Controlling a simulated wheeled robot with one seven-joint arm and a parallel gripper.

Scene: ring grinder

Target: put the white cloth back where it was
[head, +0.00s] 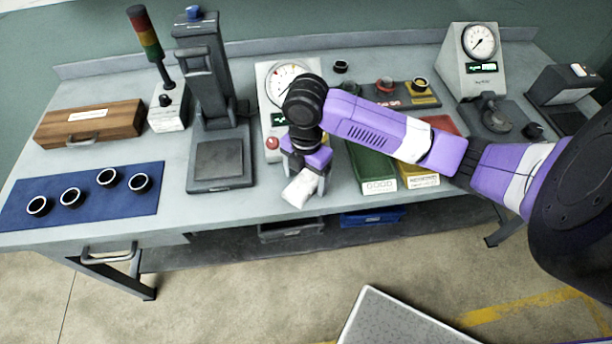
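The white cloth (299,190) is bunched up and hangs at the end of my gripper (305,178), between its fingers. My gripper points down near the front edge of the grey workbench (270,204), in front of a white gauge unit (268,118). It is shut on the cloth. My arm hides part of the bench behind it, and I cannot tell whether the cloth touches the bench top.
A press (220,165) stands left of my gripper. Green (372,165), yellow and red bins stand to its right. A blue mat (20,210) with several black rings, a wooden case (90,124) and a signal tower (148,40) are at left. A dial device (470,62) stands at right.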

